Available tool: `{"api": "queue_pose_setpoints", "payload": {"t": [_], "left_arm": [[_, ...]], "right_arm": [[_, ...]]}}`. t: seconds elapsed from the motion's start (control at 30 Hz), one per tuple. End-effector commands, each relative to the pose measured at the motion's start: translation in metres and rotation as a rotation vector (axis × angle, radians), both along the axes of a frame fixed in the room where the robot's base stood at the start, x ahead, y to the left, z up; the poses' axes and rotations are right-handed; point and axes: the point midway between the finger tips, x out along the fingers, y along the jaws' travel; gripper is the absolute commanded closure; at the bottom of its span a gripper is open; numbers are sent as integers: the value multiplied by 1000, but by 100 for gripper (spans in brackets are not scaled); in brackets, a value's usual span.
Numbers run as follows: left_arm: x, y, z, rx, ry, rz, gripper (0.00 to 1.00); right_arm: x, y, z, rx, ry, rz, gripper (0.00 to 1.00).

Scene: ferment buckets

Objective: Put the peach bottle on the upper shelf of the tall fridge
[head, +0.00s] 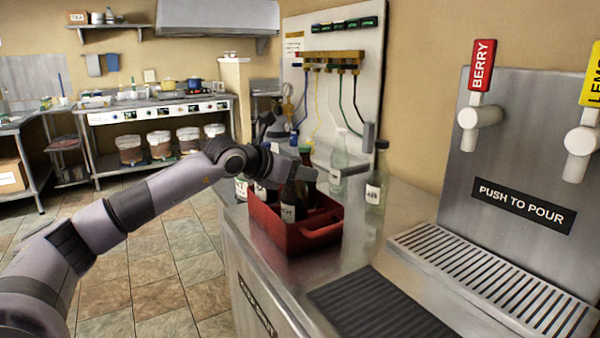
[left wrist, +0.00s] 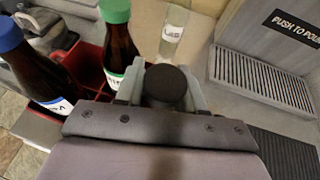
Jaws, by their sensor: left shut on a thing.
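The peach bottle (head: 289,198) is dark with a white label whose visible letters end in "CH". It stands roughly upright in the red crate (head: 320,232), its lower part hidden by the crate wall. My left gripper (head: 290,176) is shut on its neck from above. In the left wrist view its black cap (left wrist: 165,86) sits between the two fingers. My right gripper is not in view. The tall fridge is not in view either.
A blue-capped bottle (left wrist: 32,65) and a green-capped bottle (left wrist: 120,45) stand close beside the gripper. A clear bottle (head: 376,180) stands right of the crate on the steel counter (head: 408,212). A pour station with a drip grate (head: 490,278) is at right.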

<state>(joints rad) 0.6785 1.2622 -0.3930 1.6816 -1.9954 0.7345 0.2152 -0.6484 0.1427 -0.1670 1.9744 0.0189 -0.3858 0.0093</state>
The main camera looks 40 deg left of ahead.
Motion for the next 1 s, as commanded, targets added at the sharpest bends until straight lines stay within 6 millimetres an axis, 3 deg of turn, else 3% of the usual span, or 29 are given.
{"api": "queue_pose_setpoints", "payload": {"t": [0.3,0.33,0.4,0.87,1.0], "left_arm": [[0,0,-1,1,-8,1,100],[0,0,-4,0,-1,0,59],[0,0,-2,0,-1,0,37],[0,0,0,0,0,1,37],[-15,3,1,6,-2,2,37]], "right_arm": [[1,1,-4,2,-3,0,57],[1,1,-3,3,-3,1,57],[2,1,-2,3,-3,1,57],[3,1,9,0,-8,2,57],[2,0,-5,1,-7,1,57]]}}
